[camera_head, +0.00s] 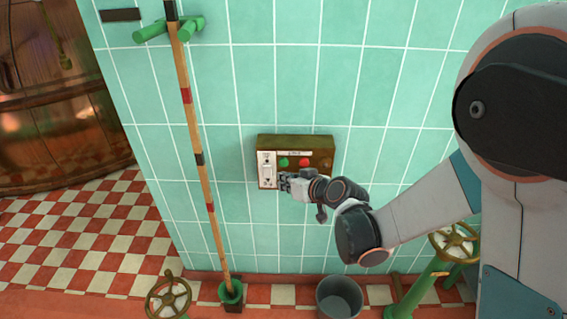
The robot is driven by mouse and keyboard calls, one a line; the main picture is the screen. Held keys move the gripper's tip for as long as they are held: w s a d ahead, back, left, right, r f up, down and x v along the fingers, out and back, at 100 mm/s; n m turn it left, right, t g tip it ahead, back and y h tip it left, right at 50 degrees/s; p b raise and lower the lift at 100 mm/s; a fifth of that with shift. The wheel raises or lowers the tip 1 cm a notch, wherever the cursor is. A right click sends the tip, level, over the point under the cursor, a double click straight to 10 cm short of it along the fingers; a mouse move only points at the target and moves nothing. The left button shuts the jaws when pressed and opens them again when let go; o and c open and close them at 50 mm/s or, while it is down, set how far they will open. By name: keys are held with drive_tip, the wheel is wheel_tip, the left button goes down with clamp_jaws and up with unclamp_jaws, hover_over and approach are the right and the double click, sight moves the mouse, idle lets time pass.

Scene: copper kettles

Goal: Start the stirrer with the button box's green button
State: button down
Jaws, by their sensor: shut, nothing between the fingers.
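The button box (322,146) is a brownish box mounted on the green tiled wall, near the middle of the head view. On its front are a green button (284,162) and a red button (304,162), with a pale labelled plate (267,170) at its left side. My gripper (282,182) is shut and empty, its tip at the lower front of the box, just below the green button and beside the pale plate. I cannot tell whether the fingertips touch the box. The stirrer cannot be made out.
A long wooden pole (196,140) with coloured bands leans in green holders left of the box. A grey bucket (339,297) stands below on the floor. Valve wheels (168,298) stand at lower left and at right (453,243). A copper kettle (50,120) is at far left.

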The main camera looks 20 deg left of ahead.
drive_tip(key=shift+w+a, duration=0.25)
drive_tip(key=shift+w, duration=0.9)
drive_tip(key=shift+w, duration=0.1)
idle(0.6)
drive_tip(key=shift+w+a, duration=0.1)
drive_tip(key=shift+w, duration=0.2)
drive_tip(key=shift+w+a, duration=0.1)
drive_tip(key=shift+w, duration=0.3)
idle(0.8)
idle(0.3)
drive_tip(key=shift+s+d+b, duration=0.2)
drive_tip(key=shift+s+b, duration=0.2)
drive_tip(key=shift+s, duration=0.45)
drive_tip(key=shift+s, duration=0.1)
drive_tip(key=s, duration=0.2)
drive_tip(key=s+d, duration=0.1)
drive_tip(key=s, duration=0.1)
drive_tip(key=shift+s+d+b, duration=0.1)
drive_tip(key=shift+s+b, duration=0.25)
